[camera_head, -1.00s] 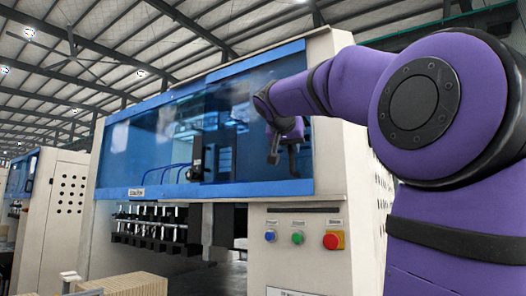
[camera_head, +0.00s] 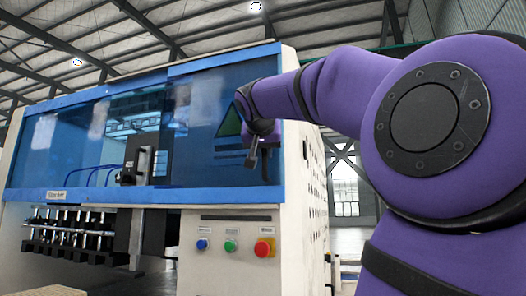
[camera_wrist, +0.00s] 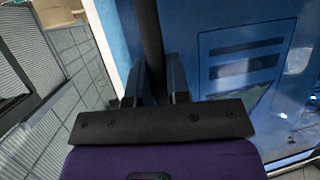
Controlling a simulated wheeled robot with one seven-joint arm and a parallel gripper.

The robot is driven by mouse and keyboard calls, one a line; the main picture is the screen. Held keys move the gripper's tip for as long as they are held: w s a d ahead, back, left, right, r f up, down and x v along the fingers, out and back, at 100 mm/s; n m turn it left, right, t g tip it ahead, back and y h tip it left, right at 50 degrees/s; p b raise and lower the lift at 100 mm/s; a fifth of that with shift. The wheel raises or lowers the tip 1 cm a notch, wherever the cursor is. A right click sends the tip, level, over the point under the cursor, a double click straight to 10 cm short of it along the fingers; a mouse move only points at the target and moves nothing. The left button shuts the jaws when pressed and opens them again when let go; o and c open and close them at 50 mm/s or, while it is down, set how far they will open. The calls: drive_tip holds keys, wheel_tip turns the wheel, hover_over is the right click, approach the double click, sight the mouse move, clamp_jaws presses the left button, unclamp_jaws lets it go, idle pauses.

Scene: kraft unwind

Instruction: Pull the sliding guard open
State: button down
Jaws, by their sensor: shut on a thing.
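The sliding guard (camera_head: 130,195) is a blue-framed, see-through panel across the front of a cream machine. My gripper (camera_head: 257,162) is at the guard's right end in the head view, beside the blue frame. In the wrist view, my gripper (camera_wrist: 156,82) has its two dark fingers on either side of a black upright handle bar (camera_wrist: 149,30) and is shut on it. The guard's blue surface (camera_wrist: 205,25) lies just behind the bar. The handle is hard to make out in the head view. The guard still covers the machine's front window area.
Below the guard are a blue button (camera_head: 202,244), a green button (camera_head: 231,246) and a red stop button (camera_head: 264,248) on the cream machine body (camera_head: 225,275). A row of black tooling (camera_head: 70,240) sits at the lower left.

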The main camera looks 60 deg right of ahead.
drive_tip(key=c, duration=1.1)
unclamp_jaws()
drive_tip(key=v, duration=1)
drive_tip(key=shift+a, duration=0.35)
drive_tip(key=shift+s, duration=0.15)
